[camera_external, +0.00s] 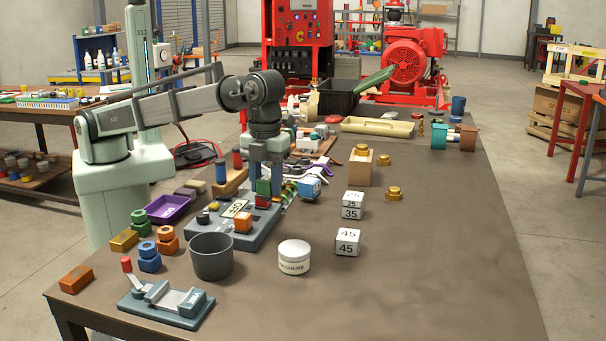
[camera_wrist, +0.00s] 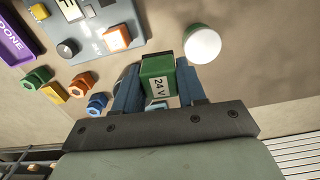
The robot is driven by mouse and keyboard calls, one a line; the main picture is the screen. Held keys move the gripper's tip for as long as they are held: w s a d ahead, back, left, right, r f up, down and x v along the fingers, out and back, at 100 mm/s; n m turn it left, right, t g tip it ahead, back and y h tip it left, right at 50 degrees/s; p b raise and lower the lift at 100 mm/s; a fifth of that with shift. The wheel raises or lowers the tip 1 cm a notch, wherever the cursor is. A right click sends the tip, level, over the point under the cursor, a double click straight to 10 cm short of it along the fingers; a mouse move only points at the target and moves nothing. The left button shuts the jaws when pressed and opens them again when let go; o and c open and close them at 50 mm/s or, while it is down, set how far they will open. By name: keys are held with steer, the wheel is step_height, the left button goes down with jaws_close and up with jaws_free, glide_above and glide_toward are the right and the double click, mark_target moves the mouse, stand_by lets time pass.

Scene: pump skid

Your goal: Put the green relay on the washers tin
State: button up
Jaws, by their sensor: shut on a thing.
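The green relay (camera_wrist: 158,78), a block with a "24 V" label, sits between the two fingers of my gripper (camera_wrist: 158,100) in the wrist view. My gripper (camera_external: 265,187) is shut on it. In the external view the green relay (camera_external: 264,188) shows between the fingertips, over the far part of the grey panel. The washers tin (camera_external: 294,257) is a white round tin, upright on the table, nearer the camera and apart from the gripper. In the wrist view its white round top (camera_wrist: 203,45) lies just right of and above the relay.
A dark grey cup (camera_external: 211,257) stands left of the tin. The grey panel (camera_external: 207,226) carries an orange block (camera_external: 242,222). White numbered cubes (camera_external: 347,242) stand right of the tin. A lever clamp (camera_external: 166,300) is at front left. The front right table is clear.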

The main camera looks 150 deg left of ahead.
steer(key=r, duration=0.2)
glide_above(294, 247)
steer(key=shift+n, duration=0.4)
steer(key=shift+f, duration=5.2)
steer(key=shift+f, duration=0.15)
steer(key=o, duration=1.1)
step_height(294, 247, up, 12)
steer(key=shift+r, duration=0.15)
steer(key=shift+w, duration=0.1)
